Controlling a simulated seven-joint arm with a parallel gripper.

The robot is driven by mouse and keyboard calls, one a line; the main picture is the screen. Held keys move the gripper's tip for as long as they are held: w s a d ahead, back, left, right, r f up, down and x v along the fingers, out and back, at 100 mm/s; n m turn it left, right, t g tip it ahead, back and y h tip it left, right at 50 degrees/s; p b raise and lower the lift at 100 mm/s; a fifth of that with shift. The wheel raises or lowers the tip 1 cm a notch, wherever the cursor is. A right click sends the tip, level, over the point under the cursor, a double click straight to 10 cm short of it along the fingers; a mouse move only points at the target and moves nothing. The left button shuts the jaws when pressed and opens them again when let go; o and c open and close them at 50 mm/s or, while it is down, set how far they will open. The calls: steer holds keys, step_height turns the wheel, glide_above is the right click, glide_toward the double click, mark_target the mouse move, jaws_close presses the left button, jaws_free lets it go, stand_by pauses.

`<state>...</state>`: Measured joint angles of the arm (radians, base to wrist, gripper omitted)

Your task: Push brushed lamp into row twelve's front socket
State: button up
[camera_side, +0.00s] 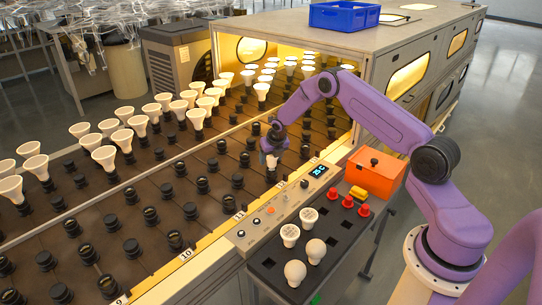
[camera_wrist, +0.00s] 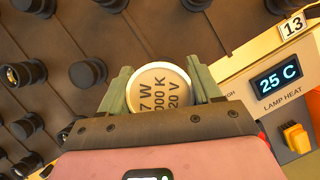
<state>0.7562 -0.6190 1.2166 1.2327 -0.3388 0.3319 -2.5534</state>
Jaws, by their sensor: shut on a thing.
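My gripper (camera_side: 271,146) is over the front part of the socket bed, near the control panel. In the wrist view its two green fingers (camera_wrist: 160,82) are shut on a lamp (camera_wrist: 159,92) with a pale round face and dark print including "7 W". The lamp (camera_side: 271,161) shows small and pale below the gripper in the side view. Its base is hidden, so I cannot tell whether it touches a socket. Black sockets (camera_wrist: 88,73) lie around it.
The control panel (camera_side: 272,215) has a display (camera_wrist: 277,79) reading 25 C. A black tray (camera_side: 338,240) beside it holds several white lamps and red pieces. An orange box (camera_side: 376,174) stands behind the tray.

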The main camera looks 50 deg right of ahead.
steer(key=shift+f, duration=0.65)
steer(key=o, duration=1.1)
steer(key=shift+o, duration=0.2)
steer(key=v, duration=1.7)
steer(key=shift+r, duration=0.2)
steer(key=shift+a, duration=0.1)
